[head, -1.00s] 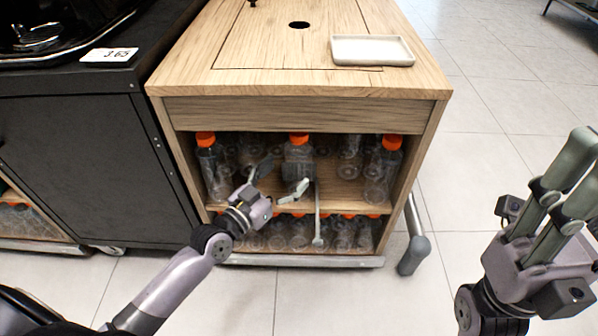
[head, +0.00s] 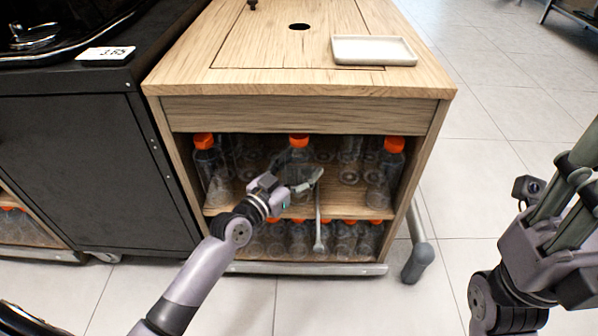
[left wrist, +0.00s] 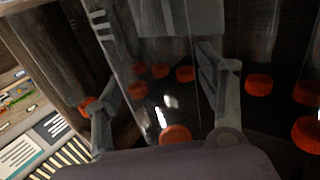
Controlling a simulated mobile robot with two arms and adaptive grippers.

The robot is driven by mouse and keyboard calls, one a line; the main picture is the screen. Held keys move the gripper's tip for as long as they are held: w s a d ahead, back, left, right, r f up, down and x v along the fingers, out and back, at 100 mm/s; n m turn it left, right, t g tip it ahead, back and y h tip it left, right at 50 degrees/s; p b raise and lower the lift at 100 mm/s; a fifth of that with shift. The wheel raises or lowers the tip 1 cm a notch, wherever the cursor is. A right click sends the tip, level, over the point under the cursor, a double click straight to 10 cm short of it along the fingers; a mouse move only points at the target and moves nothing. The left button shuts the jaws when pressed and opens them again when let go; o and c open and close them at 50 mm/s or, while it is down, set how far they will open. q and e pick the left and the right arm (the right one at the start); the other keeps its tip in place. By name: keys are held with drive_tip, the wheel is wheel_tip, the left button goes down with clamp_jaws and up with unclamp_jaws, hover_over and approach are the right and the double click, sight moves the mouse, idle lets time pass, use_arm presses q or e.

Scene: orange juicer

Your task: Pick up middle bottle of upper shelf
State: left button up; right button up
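The middle bottle (head: 299,141) stands upright on the upper shelf (head: 345,208) of the wooden cabinet. It is clear with an orange cap. My left gripper (head: 291,177) is in front of its lower body, partly hiding it. In the left wrist view, the two fingers (left wrist: 160,80) are spread, with a clear bottle body between them. I cannot tell whether the fingers touch it. My right gripper (head: 575,200) is far to the right, away from the cabinet.
An orange-capped bottle stands at the left (head: 204,141) and another at the right (head: 394,145) of the upper shelf. Capless bottles stand behind. Several capped bottles (head: 346,240) fill the lower shelf. A white tray (head: 373,50) lies on the cabinet top (head: 250,84).

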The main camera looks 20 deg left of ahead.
use_arm(q)
drive_tip(key=c, duration=0.8)
drive_tip(key=shift+s+r, duration=0.1)
